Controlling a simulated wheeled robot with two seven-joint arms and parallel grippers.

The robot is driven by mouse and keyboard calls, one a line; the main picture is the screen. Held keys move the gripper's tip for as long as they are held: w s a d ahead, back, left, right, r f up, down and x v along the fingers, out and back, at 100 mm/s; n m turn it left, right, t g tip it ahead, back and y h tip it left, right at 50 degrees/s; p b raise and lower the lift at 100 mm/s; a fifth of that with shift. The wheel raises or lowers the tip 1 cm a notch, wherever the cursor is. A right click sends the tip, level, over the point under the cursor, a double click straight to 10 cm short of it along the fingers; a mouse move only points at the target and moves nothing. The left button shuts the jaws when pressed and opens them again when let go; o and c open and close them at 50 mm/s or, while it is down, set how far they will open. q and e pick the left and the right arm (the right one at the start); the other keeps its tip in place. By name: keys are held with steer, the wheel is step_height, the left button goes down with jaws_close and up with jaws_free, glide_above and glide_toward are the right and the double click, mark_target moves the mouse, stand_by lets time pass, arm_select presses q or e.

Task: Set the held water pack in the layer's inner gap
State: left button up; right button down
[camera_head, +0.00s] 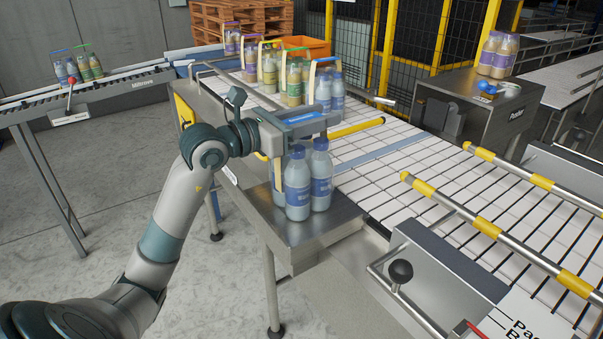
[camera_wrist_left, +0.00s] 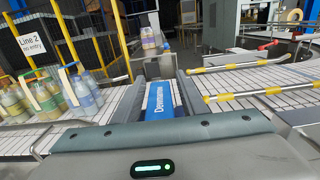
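My left gripper (camera_head: 290,125) is shut on the top handle of the held water pack (camera_head: 309,185), clear bottles with blue labels. The pack hangs upright over the steel plate at the near end of the conveyor; I cannot tell whether its base touches. In the left wrist view its blue handle strip (camera_wrist_left: 160,100) lies between the fingers; its bottles are hidden there. My right gripper is out of view.
The steel plate (camera_head: 330,225) borders the white slatted conveyor (camera_head: 395,165), mostly clear right of the row. Yellow-banded rails (camera_head: 490,230) cross the right side. Another pack (camera_head: 497,55) stands on a grey machine. A second conveyor (camera_head: 130,78) at left carries packs.

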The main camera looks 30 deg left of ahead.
arm_select(q)
jaws_close()
stand_by(1.1)
steer(key=shift+r, duration=0.1)
